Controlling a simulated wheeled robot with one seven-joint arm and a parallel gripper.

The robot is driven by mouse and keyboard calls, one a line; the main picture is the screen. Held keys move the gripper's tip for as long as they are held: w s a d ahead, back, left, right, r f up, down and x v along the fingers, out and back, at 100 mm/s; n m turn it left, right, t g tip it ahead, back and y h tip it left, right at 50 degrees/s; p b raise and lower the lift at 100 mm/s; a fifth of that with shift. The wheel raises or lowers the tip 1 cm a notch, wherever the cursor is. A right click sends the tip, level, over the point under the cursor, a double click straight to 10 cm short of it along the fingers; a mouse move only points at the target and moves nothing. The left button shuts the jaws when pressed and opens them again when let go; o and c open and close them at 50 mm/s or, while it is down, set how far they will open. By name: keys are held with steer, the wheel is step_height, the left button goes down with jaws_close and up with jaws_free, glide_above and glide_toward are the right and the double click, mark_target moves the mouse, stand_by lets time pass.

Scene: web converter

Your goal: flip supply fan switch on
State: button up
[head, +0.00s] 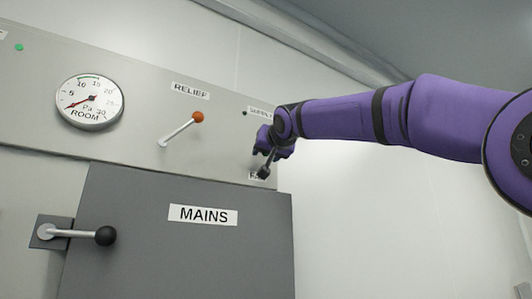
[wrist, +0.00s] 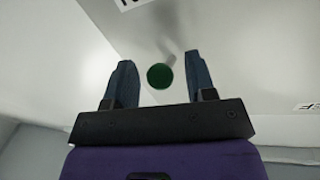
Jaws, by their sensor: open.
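The supply fan switch appears in the wrist view as a round dark green knob (wrist: 160,76) on a short grey stalk against the pale panel. In the head view my arm hides it. My gripper (wrist: 159,62) is open, with one finger on each side of the knob and visible gaps to both. I cannot tell how deep the knob sits between the fingers. In the head view my gripper (head: 264,171) is at the panel's right end, below the partly hidden supply label (head: 260,111) and over another partly covered label (head: 254,177).
The panel (head: 225,135) also carries the RELIEF lever (head: 197,118) with an orange knob and a ROOM pressure gauge (head: 90,101). Below is the grey MAINS box (head: 190,255), with a black-knobbed handle (head: 104,236) at its left. White wall lies to the right.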

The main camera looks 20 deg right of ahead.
steer(key=shift+w, duration=0.2)
steer(key=c, duration=0.9)
steer(key=shift+r, duration=0.1)
steer(key=shift+s+r+n+g, duration=0.15)
steer(key=shift+r+g, duration=0.35)
steer(key=shift+g, duration=0.75)
steer(key=shift+r+n+g, duration=0.25)
steer(key=shift+r+g, duration=0.25)
steer(key=shift+g, duration=0.75)
steer(key=shift+r+g, duration=0.15)
steer(key=shift+g, duration=0.15)
